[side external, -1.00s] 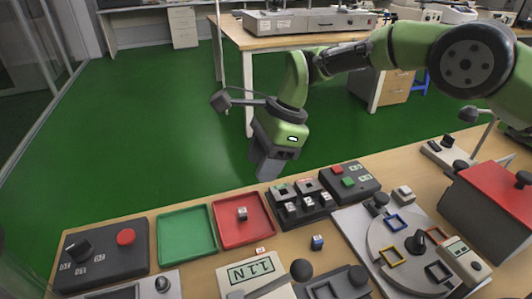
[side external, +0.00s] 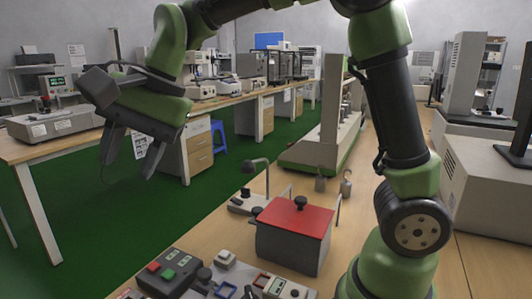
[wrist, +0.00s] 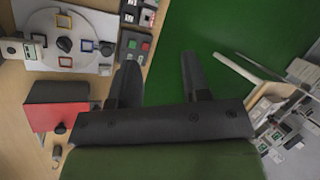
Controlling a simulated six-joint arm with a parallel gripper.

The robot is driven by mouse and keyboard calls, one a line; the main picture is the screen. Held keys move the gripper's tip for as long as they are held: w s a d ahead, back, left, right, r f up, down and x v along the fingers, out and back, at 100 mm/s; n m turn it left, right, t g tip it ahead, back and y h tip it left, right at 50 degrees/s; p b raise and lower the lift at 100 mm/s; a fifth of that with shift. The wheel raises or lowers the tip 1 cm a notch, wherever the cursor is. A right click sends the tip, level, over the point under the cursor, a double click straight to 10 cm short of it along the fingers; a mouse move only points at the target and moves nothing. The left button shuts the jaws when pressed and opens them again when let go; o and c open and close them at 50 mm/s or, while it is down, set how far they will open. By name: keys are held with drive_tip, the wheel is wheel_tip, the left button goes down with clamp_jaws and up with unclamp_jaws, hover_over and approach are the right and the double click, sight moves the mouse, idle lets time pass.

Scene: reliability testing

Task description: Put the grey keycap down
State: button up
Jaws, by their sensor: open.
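My gripper (side external: 134,158) is open, with its fingers pointing down, high above the green floor beyond the bench edge in the side view. In the wrist view its two fingers (wrist: 160,70) stand apart with nothing between them. I cannot make out a grey keycap for certain in either current view. A small pale block (side external: 225,257) sits on the bench near the button box; I cannot tell whether it is a keycap.
A button box (side external: 170,272) with red and green buttons is at the bench's near edge. A red-lidded box (side external: 294,232) stands right of it. A round plate with coloured frames (wrist: 66,40) lies upper left in the wrist view. Open floor lies beneath my gripper.

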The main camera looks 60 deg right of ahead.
drive_tip(key=s+d+n+t+h, duration=0.1)
drive_tip(key=s+d+n+t, duration=0.1)
drive_tip(key=s, duration=0.7)
drive_tip(key=s+d+n+t, duration=0.1)
drive_tip(key=s+d+n, duration=0.4)
drive_tip(key=s, duration=0.4)
drive_tip(key=shift+s+d+t+h, duration=0.2)
drive_tip(key=shift+d+t+h, duration=0.2)
drive_tip(key=shift+d, duration=0.5)
drive_tip(key=shift+r, duration=0.1)
